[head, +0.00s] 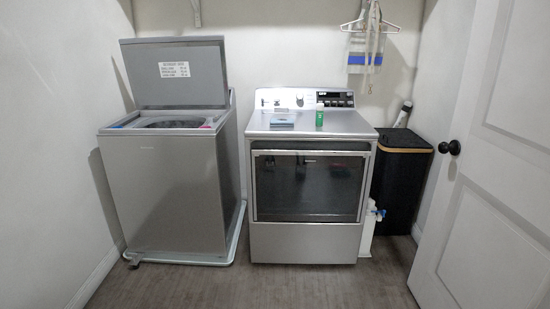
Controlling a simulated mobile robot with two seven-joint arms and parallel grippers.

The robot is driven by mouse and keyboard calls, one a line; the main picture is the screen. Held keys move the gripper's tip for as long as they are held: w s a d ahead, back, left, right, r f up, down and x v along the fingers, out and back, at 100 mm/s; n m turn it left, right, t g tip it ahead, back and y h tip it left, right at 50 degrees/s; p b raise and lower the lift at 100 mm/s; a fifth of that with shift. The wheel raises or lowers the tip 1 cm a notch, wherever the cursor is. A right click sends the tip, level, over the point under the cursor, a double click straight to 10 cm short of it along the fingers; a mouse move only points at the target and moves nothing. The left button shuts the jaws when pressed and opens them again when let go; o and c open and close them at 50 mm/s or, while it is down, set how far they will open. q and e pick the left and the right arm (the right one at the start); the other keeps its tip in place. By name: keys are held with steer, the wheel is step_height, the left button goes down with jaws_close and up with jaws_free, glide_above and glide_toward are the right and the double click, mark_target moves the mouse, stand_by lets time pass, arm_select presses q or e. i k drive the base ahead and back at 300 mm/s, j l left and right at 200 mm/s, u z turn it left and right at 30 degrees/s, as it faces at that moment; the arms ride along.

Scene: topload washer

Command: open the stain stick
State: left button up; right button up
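A small upright green container with a paler top (319,118) stands on top of the dryer, right of its middle; it looks like the stain stick. It is too small to make out its cap or label clearly. Neither of my grippers shows in the head view.
The dryer (308,190) stands in the middle, with a flat bluish packet (283,118) on its top. The topload washer (165,190) is at left, its lid (175,73) raised. A black hamper (400,175) and an open white door (495,170) are at right. The front floor is clear.

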mark_target(320, 115)
steer(key=i+l+u, duration=0.3)
steer(key=i+l, duration=1.3)
